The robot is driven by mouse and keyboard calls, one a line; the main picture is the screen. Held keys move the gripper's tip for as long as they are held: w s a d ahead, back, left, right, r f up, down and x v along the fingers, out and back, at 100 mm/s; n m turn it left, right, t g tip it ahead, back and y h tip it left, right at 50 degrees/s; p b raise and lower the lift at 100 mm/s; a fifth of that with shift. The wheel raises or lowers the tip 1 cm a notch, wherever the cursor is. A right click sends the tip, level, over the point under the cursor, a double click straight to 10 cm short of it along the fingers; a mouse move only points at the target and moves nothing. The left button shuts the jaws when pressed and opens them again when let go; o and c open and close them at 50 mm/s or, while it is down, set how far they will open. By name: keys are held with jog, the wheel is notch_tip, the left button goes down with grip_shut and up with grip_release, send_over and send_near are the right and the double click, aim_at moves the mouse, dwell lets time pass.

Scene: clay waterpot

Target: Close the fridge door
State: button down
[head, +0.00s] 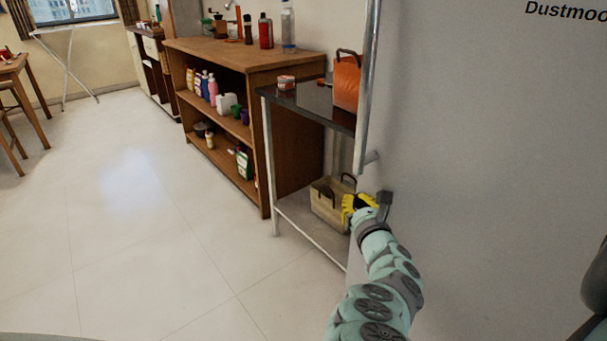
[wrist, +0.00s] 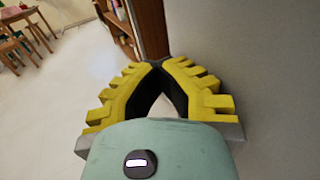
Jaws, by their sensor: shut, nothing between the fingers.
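The fridge door (head: 480,170) is a large grey panel filling the right of the head view, with a long vertical metal handle (head: 368,85) along its left edge and the letters "Dustmoo" at the top. The rest of the fridge is out of view, so I cannot tell how far the door stands open. My gripper (head: 350,204) is shut and empty, low beside the door's left part, below the handle's lower end. In the wrist view its yellow fingers (wrist: 155,65) meet at the tips, with the grey door surface (wrist: 260,60) to their right. I cannot tell whether they touch it.
A wooden shelf (head: 230,55) with several bottles stands further back. The floor (head: 130,220) at left is clear.

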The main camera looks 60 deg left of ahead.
jog(key=shift+y, duration=0.3)
jog(key=shift+a+r, duration=0.15)
jog(key=shift+r, duration=4)
jog(key=shift+f, duration=0.1)
